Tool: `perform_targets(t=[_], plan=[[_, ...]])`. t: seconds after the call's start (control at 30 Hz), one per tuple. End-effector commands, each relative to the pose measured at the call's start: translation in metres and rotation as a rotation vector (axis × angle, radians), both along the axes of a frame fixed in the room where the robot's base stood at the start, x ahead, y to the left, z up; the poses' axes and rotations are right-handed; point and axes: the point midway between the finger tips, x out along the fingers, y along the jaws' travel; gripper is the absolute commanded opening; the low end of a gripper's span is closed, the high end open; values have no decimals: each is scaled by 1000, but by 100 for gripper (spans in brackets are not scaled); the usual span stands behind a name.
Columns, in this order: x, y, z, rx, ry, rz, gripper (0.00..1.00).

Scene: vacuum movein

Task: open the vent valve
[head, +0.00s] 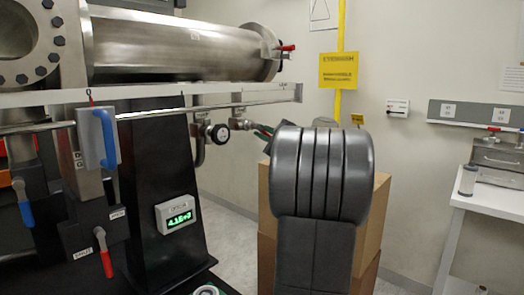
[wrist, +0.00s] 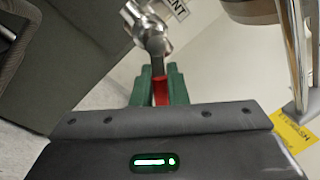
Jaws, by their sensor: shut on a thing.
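The vent valve (wrist: 150,40) is a small metal fitting in the upper middle of the wrist view, beside a white label ending in "ENT". Its red handle (wrist: 160,92) lies between the green fingers of my gripper (wrist: 158,80), which are shut on it. In the head view, the metal valve fitting (head: 238,124) shows at the end of a short pipe right of a round dial gauge (head: 219,133).
A large steel chamber (head: 180,48) and a rail (head: 180,95) run above the valve. A black stand carries a green-lit readout (head: 178,214). Blue (head: 23,203) and red (head: 104,255) handles hang at left. Cardboard boxes (head: 264,230) stand behind my arm; a white table (head: 490,192) is at right.

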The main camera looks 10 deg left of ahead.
Motion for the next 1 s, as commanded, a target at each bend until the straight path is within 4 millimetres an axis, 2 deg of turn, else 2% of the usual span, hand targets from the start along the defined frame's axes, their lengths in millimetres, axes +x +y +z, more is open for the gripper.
perform_targets(t=[0.03, 0.5, 1.0], plan=[[1, -1, -5, -25, -39, -1, 0], [6, -4, 12, -258, -388, 1, 0], [6, -4, 25, -386, -582, 0, 0]])
